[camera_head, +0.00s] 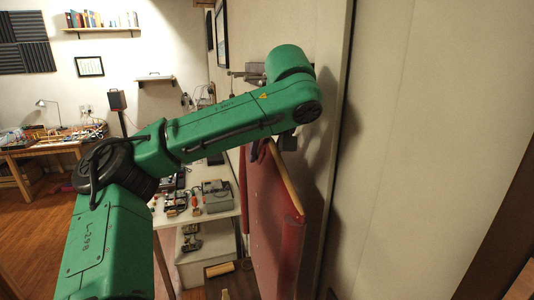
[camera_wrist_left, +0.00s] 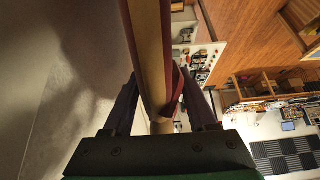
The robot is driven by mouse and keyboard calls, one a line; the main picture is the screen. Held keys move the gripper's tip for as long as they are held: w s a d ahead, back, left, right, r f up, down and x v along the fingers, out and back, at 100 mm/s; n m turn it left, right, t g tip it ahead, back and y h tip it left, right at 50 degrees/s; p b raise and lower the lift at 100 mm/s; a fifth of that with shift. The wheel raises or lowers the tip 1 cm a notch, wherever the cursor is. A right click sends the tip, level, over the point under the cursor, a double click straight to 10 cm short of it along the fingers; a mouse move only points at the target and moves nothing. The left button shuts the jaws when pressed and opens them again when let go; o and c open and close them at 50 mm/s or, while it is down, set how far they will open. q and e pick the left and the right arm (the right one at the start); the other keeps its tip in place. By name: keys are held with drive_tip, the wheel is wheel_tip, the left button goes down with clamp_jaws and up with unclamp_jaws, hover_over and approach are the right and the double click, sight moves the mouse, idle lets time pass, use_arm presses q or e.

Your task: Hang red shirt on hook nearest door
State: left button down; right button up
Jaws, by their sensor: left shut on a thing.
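The red shirt (camera_head: 262,225) hangs against the right wall below my left gripper, with a pale wooden bar (camera_head: 284,180), seemingly of its hanger, along its upper edge. My left gripper (camera_head: 272,146) is mostly hidden behind my green arm in the head view. In the left wrist view my left gripper (camera_wrist_left: 162,100) is shut around the wooden bar (camera_wrist_left: 153,50), with red cloth (camera_wrist_left: 175,85) along its side. A metal fitting (camera_head: 248,73) on the wall, perhaps hooks, is partly covered by my arm. My right gripper does not show.
A white bench (camera_head: 225,207) with tools and a grey box stands left of the shirt. A dark brown frame (camera_head: 500,235), possibly of the door, is at the right edge. A cluttered desk (camera_head: 45,145) is far left. The wall right of my arm is bare.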

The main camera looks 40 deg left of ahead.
use_arm(q)
drive_tip(key=shift+f, duration=0.35)
drive_tip(key=shift+s, duration=0.1)
drive_tip(key=shift+c, duration=0.6)
unclamp_jaws()
drive_tip(key=v, duration=1.4)
drive_tip(key=shift+s+d+r, duration=0.15)
drive_tip(key=shift+d+r, duration=0.05)
drive_tip(key=shift+r, duration=0.1)
drive_tip(key=shift+a, duration=0.1)
